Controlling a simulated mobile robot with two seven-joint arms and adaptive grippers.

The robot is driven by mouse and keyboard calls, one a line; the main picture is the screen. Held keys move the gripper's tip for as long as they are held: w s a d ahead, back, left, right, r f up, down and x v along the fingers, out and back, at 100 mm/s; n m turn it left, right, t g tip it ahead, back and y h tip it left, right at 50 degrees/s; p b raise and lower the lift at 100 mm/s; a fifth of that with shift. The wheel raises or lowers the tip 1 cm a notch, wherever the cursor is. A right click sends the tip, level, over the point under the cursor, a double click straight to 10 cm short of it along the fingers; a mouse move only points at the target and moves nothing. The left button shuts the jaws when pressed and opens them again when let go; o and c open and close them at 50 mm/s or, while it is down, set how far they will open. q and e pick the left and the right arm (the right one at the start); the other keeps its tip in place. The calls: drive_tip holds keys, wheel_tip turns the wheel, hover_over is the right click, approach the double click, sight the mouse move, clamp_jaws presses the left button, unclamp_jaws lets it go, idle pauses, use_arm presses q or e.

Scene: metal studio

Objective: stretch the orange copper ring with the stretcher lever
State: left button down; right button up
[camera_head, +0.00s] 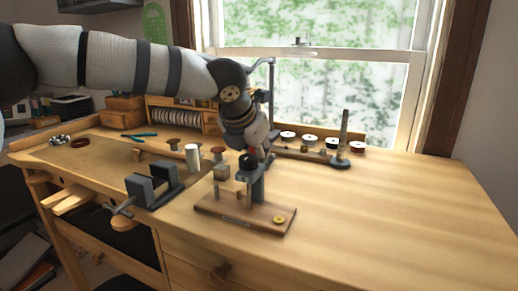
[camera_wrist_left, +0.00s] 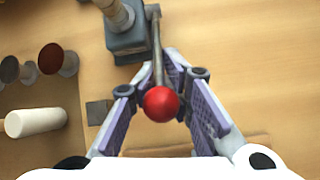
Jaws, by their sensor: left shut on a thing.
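The stretcher stands on a wooden base (camera_head: 225,209) on the bench, with a dark metal post (camera_head: 258,187) and a pale block on a thin stand. In the head view the left gripper (camera_head: 262,149) reaches down from the back left to the stretcher's top. I cannot make out the orange copper ring in either view. My right gripper is out of view.
A dark vise (camera_head: 150,188) stands left of the stretcher. A white cylinder (camera_head: 192,158) and spools stand behind it. Several spools and a dark upright mandrel (camera_head: 342,138) stand by the window. Green pliers (camera_head: 139,136) lie at the back left. The bench's right side is clear.

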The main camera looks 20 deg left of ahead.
use_arm(q)
drive_tip(key=shift+s+d+f, duration=0.1)
drive_tip(key=shift+s+f, duration=0.1)
idle(0.5)
drive_tip(key=c, duration=1.9)
unclamp_jaws()
drive_tip(key=shift+o, duration=0.7)
drive_tip(key=shift+s+r, duration=0.15)
drive_tip(key=shift+r, duration=0.05)
drive_tip(key=shift+f, duration=0.1)
drive_tip(key=v, duration=1.2)
drive_tip(key=shift+c, duration=0.2)
